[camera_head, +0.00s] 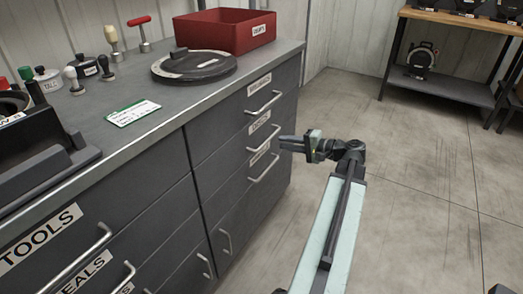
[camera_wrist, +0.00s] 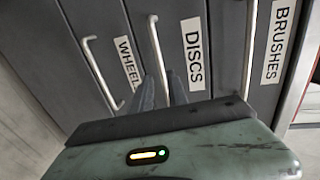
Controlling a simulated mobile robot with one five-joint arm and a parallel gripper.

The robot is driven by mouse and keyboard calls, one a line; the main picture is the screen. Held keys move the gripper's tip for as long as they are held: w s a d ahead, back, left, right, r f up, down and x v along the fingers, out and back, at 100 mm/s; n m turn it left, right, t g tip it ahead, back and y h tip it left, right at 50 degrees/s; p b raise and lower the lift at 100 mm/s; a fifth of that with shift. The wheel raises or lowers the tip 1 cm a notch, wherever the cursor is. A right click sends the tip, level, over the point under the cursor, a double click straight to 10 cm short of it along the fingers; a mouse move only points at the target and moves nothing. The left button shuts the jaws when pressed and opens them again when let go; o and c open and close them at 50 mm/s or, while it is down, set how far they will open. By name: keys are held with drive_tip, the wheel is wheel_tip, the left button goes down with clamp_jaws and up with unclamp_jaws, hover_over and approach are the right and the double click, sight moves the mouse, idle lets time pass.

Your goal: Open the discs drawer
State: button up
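The discs drawer (camera_wrist: 213,86) is closed, flush with its neighbours. Its DISCS label (camera_wrist: 193,52) reads clearly in the wrist view, which shows the cabinet turned sideways. Its pale bar handle (camera_wrist: 156,45) stands out from the front; in the head view the handle (camera_head: 262,139) is the second one down in the right column. My gripper (camera_wrist: 163,88) is at this handle, with two dark fingers apart and the bar running down between them. Contact cannot be told. In the head view my gripper (camera_head: 283,143) reaches the drawer front from the right.
The brushes drawer (camera_head: 263,103) is directly above and the wheel drawer (camera_head: 264,167) directly below, both closed with similar handles. The worktop holds a red bin (camera_head: 222,34) and a round dark disc (camera_head: 194,66). Open floor (camera_head: 415,190) lies to the right.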

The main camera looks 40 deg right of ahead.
sight(269, 138)
drive_tip(key=b+x, duration=0.1)
drive_tip(key=x, duration=0.6)
drive_tip(key=shift+w, duration=0.45)
clamp_jaws()
idle(1.0)
